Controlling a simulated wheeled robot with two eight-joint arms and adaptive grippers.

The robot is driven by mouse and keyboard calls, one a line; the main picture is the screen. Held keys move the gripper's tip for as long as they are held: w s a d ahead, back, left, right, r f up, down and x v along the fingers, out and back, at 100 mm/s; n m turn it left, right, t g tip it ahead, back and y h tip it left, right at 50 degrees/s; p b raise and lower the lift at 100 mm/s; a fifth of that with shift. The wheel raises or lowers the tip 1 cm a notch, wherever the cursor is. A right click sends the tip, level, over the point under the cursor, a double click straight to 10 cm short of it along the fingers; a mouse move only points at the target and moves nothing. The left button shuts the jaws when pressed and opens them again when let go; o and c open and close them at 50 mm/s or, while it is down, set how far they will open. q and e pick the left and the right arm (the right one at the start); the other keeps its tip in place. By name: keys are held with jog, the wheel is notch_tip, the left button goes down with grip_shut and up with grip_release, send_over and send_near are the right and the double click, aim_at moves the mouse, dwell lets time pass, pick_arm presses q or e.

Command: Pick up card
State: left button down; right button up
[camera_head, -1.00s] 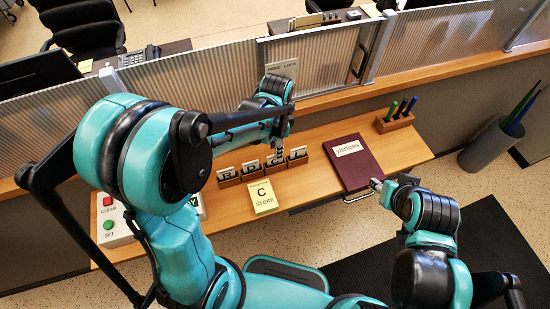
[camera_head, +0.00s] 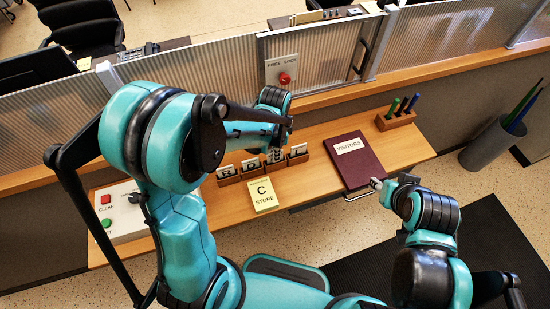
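Several white lettered cards (camera_head: 299,150) stand in a row of small wooden holders (camera_head: 298,159) on the wooden counter shelf. My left gripper (camera_head: 277,157) is over this row, at a card between the "D" card (camera_head: 250,164) and the rightmost card. Its fingers are small and partly cover that card, so I cannot tell if they are shut on it. A yellow card reading "C STORE" (camera_head: 264,196) lies flat in front of the row. My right gripper (camera_head: 375,184) is beside the front right edge of the visitors book, its fingers too small to read.
A maroon "VISITORS" book (camera_head: 362,165) lies right of the cards, with a pen block (camera_head: 394,121) beyond it. A box with red and green buttons (camera_head: 117,215) is at the left. A ribbed screen (camera_head: 190,90) with a red knob (camera_head: 285,79) stands behind.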

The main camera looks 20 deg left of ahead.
pick_arm(q)
jog(key=shift+r, duration=0.1)
notch_tip(320, 180, up, 4)
jog(key=shift+r+p, duration=0.15)
jog(key=shift+p, duration=0.55)
jog(key=s+d+r+p, duration=0.2)
jog(key=s+d+r, duration=0.4)
jog(key=s+d, duration=0.1)
jog(key=shift+s+d+r, duration=0.25)
jog(key=shift+s+d, duration=0.15)
jog(key=shift+d, duration=0.45)
